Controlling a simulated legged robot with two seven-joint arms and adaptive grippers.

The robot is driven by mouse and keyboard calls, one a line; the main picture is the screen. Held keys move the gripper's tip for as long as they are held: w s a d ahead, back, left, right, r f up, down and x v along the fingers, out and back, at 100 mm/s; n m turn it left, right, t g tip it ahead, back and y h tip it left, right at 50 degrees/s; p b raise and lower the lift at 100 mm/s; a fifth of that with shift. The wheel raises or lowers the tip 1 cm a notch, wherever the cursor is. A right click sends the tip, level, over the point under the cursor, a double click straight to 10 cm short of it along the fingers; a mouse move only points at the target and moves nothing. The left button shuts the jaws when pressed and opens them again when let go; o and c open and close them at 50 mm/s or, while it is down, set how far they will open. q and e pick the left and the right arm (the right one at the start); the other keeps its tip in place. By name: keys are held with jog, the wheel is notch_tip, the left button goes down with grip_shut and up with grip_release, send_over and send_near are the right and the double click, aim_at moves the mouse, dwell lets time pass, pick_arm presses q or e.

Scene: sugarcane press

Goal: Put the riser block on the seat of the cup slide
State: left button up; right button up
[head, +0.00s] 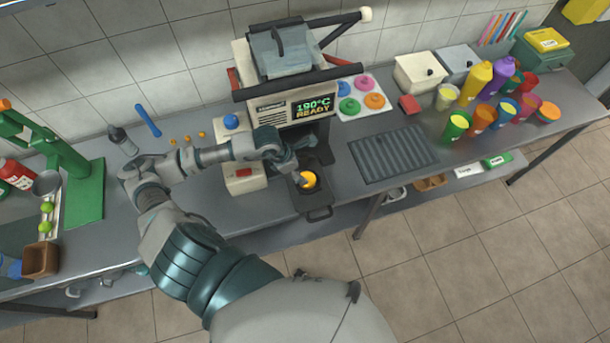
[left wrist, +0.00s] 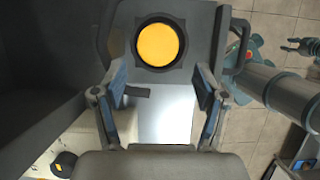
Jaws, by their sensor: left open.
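The cup slide (head: 317,213) is a dark tray with a front handle, pulled out below the press. It fills the top middle of the left wrist view (left wrist: 205,35). A round yellow-orange piece (head: 308,179) is on it; in the left wrist view this piece (left wrist: 160,45) sits inside a dark ring. I cannot tell whether it is the riser block or the seat's own marking. My left gripper (head: 303,158) is open and empty above the slide, its fingers (left wrist: 163,82) spread short of the yellow piece. A small jaw-like part, probably my right gripper (left wrist: 303,45), shows at the right edge.
The press (head: 292,105) reads 190°C READY and stands behind the slide. A ribbed drain mat (head: 394,153) lies to its right, with coloured cups and bottles (head: 475,82) beyond. A green juicer stand (head: 80,180) is at the left. Small orange pieces (head: 187,138) lie near the wall.

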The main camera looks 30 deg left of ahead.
pick_arm(q)
jog(key=v, duration=0.4)
jog(key=shift+a+r, duration=0.1)
jog(key=shift+r, duration=0.25)
jog(key=shift+s+f, duration=0.1)
